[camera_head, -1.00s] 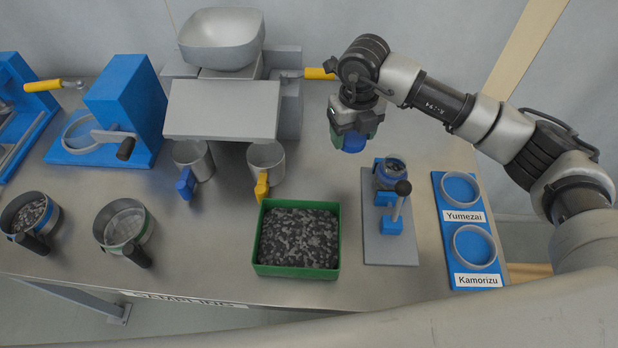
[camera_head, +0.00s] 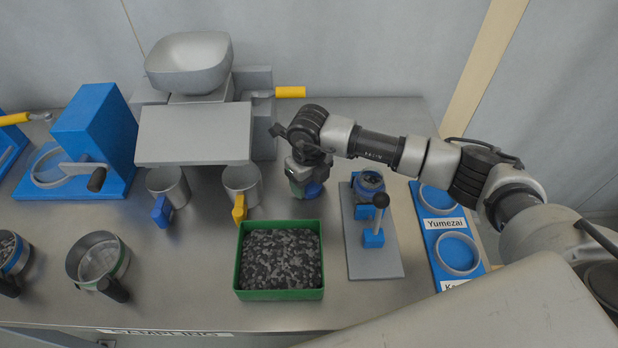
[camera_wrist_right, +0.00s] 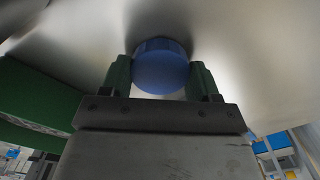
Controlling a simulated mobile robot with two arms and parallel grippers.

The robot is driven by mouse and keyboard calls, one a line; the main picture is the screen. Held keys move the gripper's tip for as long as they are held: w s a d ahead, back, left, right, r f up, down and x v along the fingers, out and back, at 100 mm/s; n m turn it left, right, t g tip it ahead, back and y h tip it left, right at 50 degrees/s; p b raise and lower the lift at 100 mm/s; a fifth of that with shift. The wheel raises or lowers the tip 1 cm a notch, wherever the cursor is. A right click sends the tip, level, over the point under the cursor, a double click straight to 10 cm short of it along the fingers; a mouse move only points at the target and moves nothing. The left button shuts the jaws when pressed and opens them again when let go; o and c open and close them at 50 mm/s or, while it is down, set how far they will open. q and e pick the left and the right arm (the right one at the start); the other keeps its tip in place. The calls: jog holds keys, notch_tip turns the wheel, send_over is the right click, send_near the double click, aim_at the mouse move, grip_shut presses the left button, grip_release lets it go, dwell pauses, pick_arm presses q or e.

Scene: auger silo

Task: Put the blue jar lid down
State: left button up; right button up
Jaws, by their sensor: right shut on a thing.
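The blue jar lid (camera_wrist_right: 160,66) is a short blue cylinder between the two green fingers of my right gripper (camera_wrist_right: 160,78). In the head view my right gripper (camera_head: 305,190) is shut on the lid (camera_head: 314,189), low over the bench behind the green tray. In the wrist view the metal bench top lies close beyond the lid; I cannot tell whether they touch. The jar (camera_head: 370,181) stands in a blue clamp on a grey plate to the right of the gripper, its top uncovered with dark material inside. My left gripper is not in view.
A green tray (camera_head: 239,267) of grey granules stands in front of the gripper. The metal cup with the yellow handle (camera_head: 241,184) is to its left. The clamp's lever (camera_head: 380,201) sticks up at the right, beside the blue ring board (camera_head: 437,238). Bare bench (camera_head: 205,235) lies between.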

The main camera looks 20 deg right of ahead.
jog(key=shift+f, duration=0.15)
jog(key=shift+f+b, duration=0.15)
jog(key=shift+b, duration=0.15)
jog(key=o, duration=1.1)
jog(key=shift+r+p, duration=0.3)
notch_tip(320, 180, up, 12)
jog(key=b, duration=0.3)
